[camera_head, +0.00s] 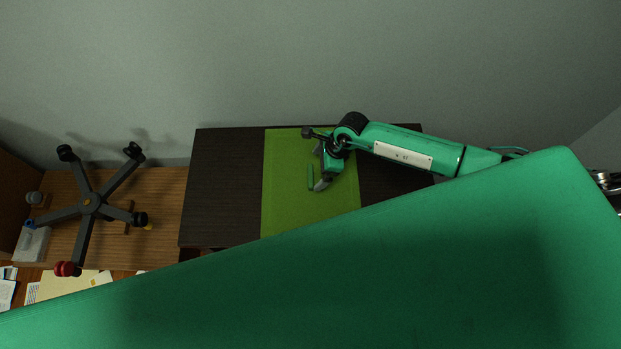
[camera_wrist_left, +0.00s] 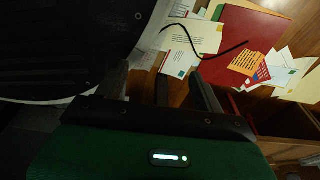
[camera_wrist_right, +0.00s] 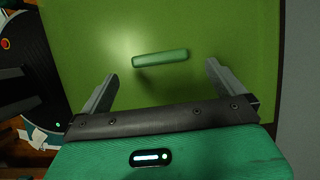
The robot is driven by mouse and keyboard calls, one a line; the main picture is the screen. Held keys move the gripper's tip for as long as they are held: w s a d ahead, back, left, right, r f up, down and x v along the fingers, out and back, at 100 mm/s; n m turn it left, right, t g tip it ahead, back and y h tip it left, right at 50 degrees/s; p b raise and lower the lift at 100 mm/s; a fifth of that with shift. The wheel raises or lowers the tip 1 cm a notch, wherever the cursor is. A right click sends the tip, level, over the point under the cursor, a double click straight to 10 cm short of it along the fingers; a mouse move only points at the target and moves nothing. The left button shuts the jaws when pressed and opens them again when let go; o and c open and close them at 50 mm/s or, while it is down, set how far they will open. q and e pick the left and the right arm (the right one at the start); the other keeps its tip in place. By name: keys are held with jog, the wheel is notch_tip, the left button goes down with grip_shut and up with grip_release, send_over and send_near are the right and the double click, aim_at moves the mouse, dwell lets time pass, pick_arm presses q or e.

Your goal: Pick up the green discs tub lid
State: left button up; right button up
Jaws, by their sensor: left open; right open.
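The green lid (camera_head: 285,205) shows in the head view as a broad flat panel across the dark surface. It also fills most of the right wrist view (camera_wrist_right: 225,30). A raised green bar, like a handle, (camera_wrist_right: 160,58) stands at its middle; it also shows in the head view (camera_head: 310,177). My right gripper (camera_head: 319,168) is open and empty, just right of the bar. In the right wrist view the bar lies ahead, between the lines of the fingers (camera_wrist_right: 160,78), not touching them. My left gripper (camera_wrist_left: 160,70) is open, away from the lid, above scattered papers.
The dark brown top (camera_head: 220,190) has bare room left of the lid. A grey wall (camera_head: 300,60) stands behind. An office chair base (camera_head: 90,203) is at the left. Papers and a red folder (camera_wrist_left: 265,35) lie below my left gripper. My own green arm covers the lower head view.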

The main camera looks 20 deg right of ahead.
aim_at(311, 175)
jog(key=x, duration=0.3)
jog(key=shift+a+f, duration=0.25)
jog(key=shift+f, duration=0.05)
jog(key=shift+a+f, duration=0.15)
jog(key=shift+f, duration=0.35)
jog(key=shift+c, duration=0.7)
pick_arm(q)
jog(key=shift+s+a+f, duration=0.25)
jog(key=shift+s+f, duration=0.15)
jog(key=shift+s, duration=0.2)
pick_arm(e)
jog(key=shift+w, duration=0.1)
jog(key=c, duration=0.9)
